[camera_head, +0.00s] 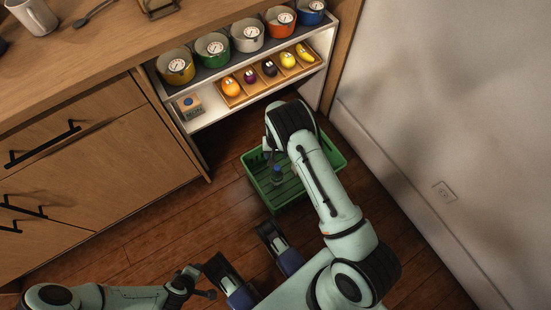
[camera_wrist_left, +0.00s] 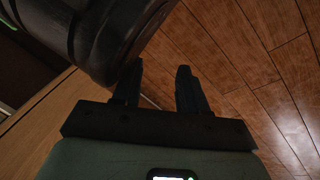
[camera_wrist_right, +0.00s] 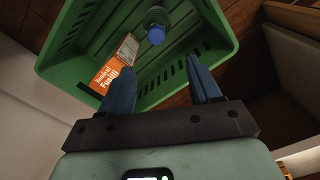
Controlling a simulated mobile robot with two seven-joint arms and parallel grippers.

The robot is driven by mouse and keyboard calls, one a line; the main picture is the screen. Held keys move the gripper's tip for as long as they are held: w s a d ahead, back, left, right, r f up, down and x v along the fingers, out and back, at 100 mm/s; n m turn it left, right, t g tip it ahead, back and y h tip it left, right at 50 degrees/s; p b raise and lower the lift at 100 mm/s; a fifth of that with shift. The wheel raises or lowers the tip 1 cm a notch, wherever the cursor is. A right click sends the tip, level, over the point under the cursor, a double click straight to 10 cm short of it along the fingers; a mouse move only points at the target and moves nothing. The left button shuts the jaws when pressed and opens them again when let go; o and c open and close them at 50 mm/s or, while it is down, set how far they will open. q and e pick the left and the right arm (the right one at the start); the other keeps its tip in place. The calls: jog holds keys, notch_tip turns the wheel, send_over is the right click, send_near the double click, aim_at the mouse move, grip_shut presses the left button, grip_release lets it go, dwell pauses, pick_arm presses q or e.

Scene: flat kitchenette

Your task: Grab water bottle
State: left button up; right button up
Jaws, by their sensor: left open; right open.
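The water bottle (camera_wrist_right: 158,22) is clear with a blue cap. It stands in the green crate (camera_wrist_right: 215,18), near an orange fusilli box (camera_wrist_right: 113,68) in the right wrist view. In the head view the bottle (camera_head: 277,174) shows small inside the crate (camera_head: 335,158) on the floor. My right gripper (camera_wrist_right: 160,64) is open and empty, pointing at the crate with the bottle beyond its fingertips. In the head view my right arm hides part of the crate. My left gripper (camera_wrist_left: 158,68) is open and empty, away from the crate, with floor beyond it.
A shelf unit beside the crate holds several colored pots (camera_head: 212,50), a wooden tray of fruit (camera_head: 232,99) and a small box (camera_head: 190,106). A wall (camera_head: 420,110) is to the right. Wooden drawers (camera_head: 90,165) are at left. The floor (camera_head: 145,235) before them looks clear.

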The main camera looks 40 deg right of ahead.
jog(key=b, duration=0.2)
send_over(277, 167)
jog(key=f, duration=0.7)
jog(key=shift+w+f, duration=0.3)
jog(key=shift+f, duration=0.05)
jog(key=shift+s+f+b, duration=0.2)
jog(key=shift+f+b, duration=0.35)
jog(key=shift+f, duration=0.8)
jog(key=shift+s+f+b, duration=0.15)
jog(key=shift+f+b, duration=0.4)
jog(key=shift+f, duration=0.8)
pick_arm(q)
jog(key=s+a+f+g, duration=0.1)
jog(key=s+f+g, duration=0.2)
jog(key=s+f, duration=0.3)
jog(key=shift+s+a+f+n, duration=0.2)
jog(key=shift+s+n, duration=0.1)
jog(key=shift+s, duration=0.95)
pick_arm(e)
grip_shut()
jog(key=shift+r, duration=0.1)
